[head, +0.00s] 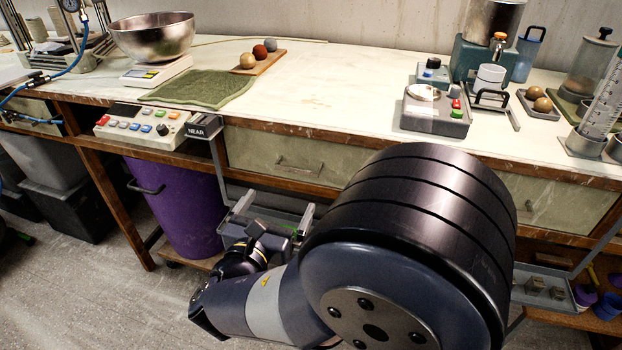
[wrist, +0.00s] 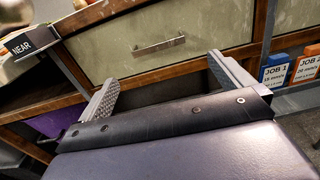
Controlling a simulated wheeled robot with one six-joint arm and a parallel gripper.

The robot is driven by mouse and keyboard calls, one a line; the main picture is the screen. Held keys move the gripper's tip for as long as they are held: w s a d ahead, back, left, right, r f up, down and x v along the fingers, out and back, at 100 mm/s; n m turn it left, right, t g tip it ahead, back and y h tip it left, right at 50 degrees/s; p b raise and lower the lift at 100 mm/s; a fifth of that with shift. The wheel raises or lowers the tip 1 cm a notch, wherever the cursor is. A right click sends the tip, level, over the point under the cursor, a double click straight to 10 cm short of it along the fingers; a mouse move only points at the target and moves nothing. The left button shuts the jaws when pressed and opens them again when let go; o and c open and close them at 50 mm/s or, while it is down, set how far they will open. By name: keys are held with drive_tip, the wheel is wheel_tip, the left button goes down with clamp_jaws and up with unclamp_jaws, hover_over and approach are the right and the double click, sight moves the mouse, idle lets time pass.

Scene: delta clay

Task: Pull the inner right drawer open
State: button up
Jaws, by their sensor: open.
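A pale green drawer front (head: 250,148) with a slim metal bar handle (head: 298,168) sits under the middle of the bench and looks shut. In the wrist view the drawer front (wrist: 125,40) and its handle (wrist: 158,47) lie ahead, beyond the fingertips. My gripper (head: 272,214) is open and empty, low in front of this drawer. In the wrist view my gripper (wrist: 163,82) has its two fingers wide apart, with the handle between them in the picture but not touched. Another pale drawer front (head: 560,203) to the right is partly hidden behind my arm.
A NEAR sign (head: 198,131) on a bracket hangs at the bench edge left of the drawer. A button panel (head: 143,124) is beside it. A purple bin (head: 182,205) stands below. JOB cards (wrist: 276,70) show at right in the wrist view.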

sight(295, 170)
drive_tip(key=x, duration=0.3)
drive_tip(key=b+x, duration=0.1)
drive_tip(key=x, duration=0.6)
drive_tip(key=shift+w+a+r+b, duration=0.1)
drive_tip(key=shift+w+a+b, duration=0.05)
drive_tip(key=shift+w+b, duration=0.3)
drive_tip(key=shift+c, duration=0.2)
drive_tip(key=c, duration=1.1)
drive_tip(key=shift+o, duration=0.2)
drive_tip(key=shift+s, duration=0.1)
